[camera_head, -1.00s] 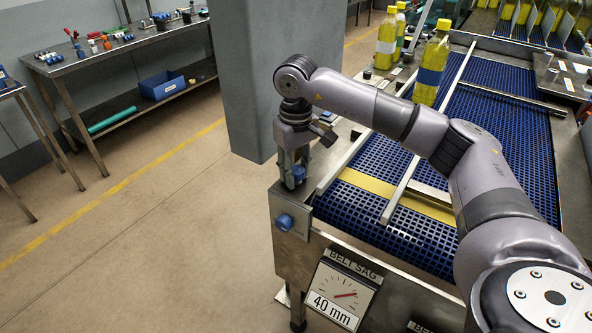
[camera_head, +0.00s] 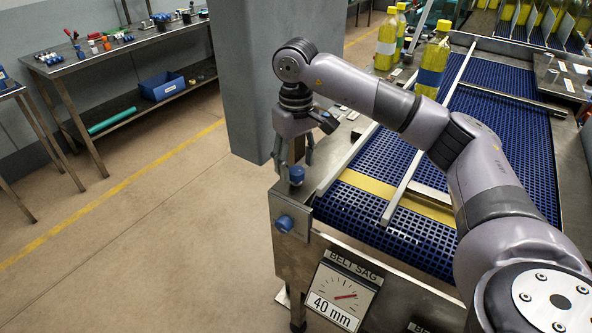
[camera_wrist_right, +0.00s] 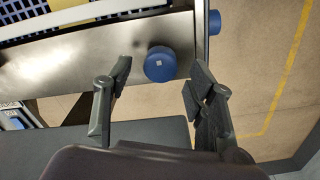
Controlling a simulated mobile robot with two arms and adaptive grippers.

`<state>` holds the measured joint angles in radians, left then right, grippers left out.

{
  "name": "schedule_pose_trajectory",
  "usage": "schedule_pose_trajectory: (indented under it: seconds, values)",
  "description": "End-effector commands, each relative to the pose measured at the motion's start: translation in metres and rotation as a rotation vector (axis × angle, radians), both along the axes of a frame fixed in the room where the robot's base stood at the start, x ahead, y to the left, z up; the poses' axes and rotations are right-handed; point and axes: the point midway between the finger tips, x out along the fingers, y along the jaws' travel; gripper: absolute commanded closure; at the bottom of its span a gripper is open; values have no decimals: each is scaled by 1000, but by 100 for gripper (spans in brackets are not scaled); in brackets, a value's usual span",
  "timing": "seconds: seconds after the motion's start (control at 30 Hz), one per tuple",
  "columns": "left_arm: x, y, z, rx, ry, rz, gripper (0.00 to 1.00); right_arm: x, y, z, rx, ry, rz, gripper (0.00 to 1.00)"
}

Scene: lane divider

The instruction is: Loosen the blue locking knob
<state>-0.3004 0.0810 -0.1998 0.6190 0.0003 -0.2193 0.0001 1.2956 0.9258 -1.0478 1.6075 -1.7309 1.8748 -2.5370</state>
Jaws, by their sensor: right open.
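A blue knob (camera_head: 296,174) stands on the top of the conveyor's near left corner. In the right wrist view this knob (camera_wrist_right: 160,65) is round with a small pale square at its centre. A second blue knob (camera_head: 285,223) sticks out of the corner's front face; it also shows in the wrist view (camera_wrist_right: 214,22). No label shows which one is the locking knob. My right gripper (camera_head: 293,163) points down just above the top knob. Its fingers (camera_wrist_right: 160,70) are apart, with the knob seen between them and clear of both. My left gripper is out of view.
The conveyor's blue belt (camera_head: 385,225) lies right of the knobs, with a metal guide rail (camera_head: 425,155) along it. Yellow bottles (camera_head: 433,62) stand further back. A gauge plate (camera_head: 342,292) reads "BELT SAG 40 mm". A grey pillar (camera_head: 262,60) stands behind; the floor on the left is clear.

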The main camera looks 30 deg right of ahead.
Motion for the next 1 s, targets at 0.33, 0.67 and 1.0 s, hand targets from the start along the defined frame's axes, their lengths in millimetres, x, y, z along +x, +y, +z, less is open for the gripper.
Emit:
schedule_pose_trajectory:
  seconds: [0.33, 0.67, 1.0]
  values:
    - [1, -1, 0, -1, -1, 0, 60, 1, 0, 72, -1, -4, 1, 49]
    - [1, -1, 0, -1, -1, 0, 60, 0, 0, 88, 0, 1, 1, 49]
    - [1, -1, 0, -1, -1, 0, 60, 0, 0, 87, 0, 1, 1, 49]
